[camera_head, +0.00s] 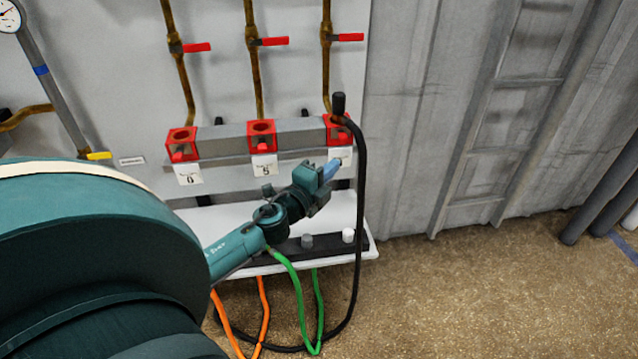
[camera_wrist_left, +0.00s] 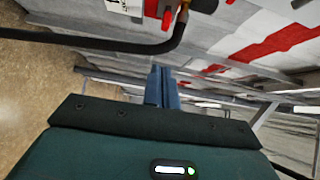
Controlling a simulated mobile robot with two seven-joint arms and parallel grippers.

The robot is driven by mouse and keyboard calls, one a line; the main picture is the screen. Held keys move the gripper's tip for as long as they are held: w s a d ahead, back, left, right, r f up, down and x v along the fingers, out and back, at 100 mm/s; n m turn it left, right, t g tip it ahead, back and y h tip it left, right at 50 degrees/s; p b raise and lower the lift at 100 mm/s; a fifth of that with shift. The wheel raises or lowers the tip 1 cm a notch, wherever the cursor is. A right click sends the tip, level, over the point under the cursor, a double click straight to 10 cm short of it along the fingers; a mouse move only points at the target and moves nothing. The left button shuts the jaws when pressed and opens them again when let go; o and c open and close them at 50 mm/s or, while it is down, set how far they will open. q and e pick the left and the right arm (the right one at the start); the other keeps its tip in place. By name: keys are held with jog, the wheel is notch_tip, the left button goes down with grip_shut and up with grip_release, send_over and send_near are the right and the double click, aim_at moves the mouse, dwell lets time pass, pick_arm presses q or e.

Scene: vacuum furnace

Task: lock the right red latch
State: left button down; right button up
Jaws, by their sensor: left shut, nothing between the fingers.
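The right red latch (camera_head: 338,134) sits on the rightmost of three red sockets along a grey bar on the wall. A black plug (camera_head: 339,104) stands in that socket, and its black cable (camera_head: 361,200) hangs down past it. Whether the latch is locked cannot be told. My left gripper (camera_head: 329,172) is just below the right socket, in front of its label. In the left wrist view its blue fingers (camera_wrist_left: 162,88) are shut together and empty. A small red part (camera_wrist_left: 166,20) shows there beyond the black cable (camera_wrist_left: 120,45). My right gripper is not in view.
The middle (camera_head: 263,136) and left (camera_head: 182,144) sockets stand to the left. Red-handled valves (camera_head: 274,41) are on pipes above. A white shelf (camera_head: 235,215) is below the sockets, with green (camera_head: 296,290) and orange cables hanging. The floor at right is clear.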

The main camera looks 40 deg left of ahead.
pick_arm(q)
jog(key=s, duration=0.4)
jog(key=shift+s+d, duration=0.15)
jog(key=shift+d, duration=0.1)
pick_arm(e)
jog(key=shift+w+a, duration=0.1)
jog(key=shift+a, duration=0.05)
pick_arm(q)
jog(key=s+d+f+n+g+h+p, duration=0.2)
jog(key=s+d+f+n, duration=0.3)
jog(key=d, duration=0.6)
jog(key=s+d+f+n+g+h+p, duration=0.2)
jog(key=s+d+f+n+g, duration=0.3)
jog(key=s+d+n, duration=0.4)
jog(key=s+d+f+p, duration=0.1)
jog(key=s+d, duration=0.1)
jog(key=s, duration=0.1)
jog(key=shift+s+d+h, duration=0.3)
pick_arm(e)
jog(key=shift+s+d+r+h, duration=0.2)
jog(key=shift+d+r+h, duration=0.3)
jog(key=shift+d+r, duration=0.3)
pick_arm(q)
jog(key=shift+f, duration=0.1)
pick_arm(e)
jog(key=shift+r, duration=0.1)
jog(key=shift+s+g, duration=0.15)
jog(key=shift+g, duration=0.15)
